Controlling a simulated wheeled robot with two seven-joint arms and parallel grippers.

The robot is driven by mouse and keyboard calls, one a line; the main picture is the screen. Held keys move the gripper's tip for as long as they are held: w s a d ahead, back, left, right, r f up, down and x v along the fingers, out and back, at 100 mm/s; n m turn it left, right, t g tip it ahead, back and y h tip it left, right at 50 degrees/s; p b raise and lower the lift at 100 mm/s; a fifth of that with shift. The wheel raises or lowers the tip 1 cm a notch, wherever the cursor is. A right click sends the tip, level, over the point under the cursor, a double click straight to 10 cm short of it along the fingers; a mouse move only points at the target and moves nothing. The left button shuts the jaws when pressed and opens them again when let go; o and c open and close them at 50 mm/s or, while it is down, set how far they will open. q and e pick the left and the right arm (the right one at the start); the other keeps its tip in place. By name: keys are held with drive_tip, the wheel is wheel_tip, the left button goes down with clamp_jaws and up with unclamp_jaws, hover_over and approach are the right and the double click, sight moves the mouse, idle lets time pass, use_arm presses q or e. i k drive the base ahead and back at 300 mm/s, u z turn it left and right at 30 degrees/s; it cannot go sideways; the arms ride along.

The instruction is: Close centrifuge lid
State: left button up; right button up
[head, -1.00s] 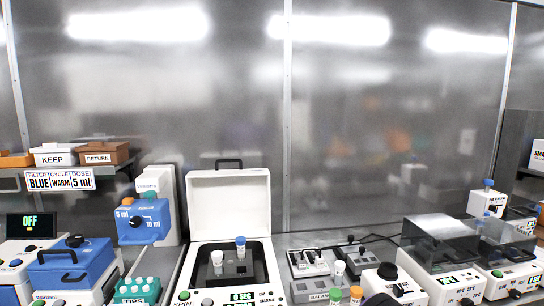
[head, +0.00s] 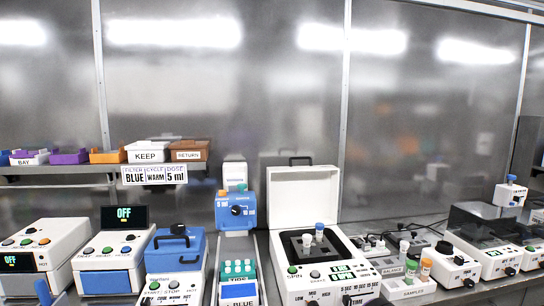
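The centrifuge (head: 322,283) is a white box at centre right in the head view, with a green SPIN button and small displays on its front. Its white lid (head: 303,203) stands upright at the back, fully open, with a dark handle (head: 300,161) on its top edge. Two tubes, one blue-capped (head: 319,231) and one white-capped (head: 307,240), stand in the dark chamber. Neither gripper can be made out.
A shelf with a KEEP tray (head: 151,151) is at back left. The space above the chamber is clear.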

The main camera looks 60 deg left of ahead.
sight(305, 196)
drive_tip(key=u, duration=0.05)
drive_tip(key=k, duration=0.1)
drive_tip(key=u, duration=1.05)
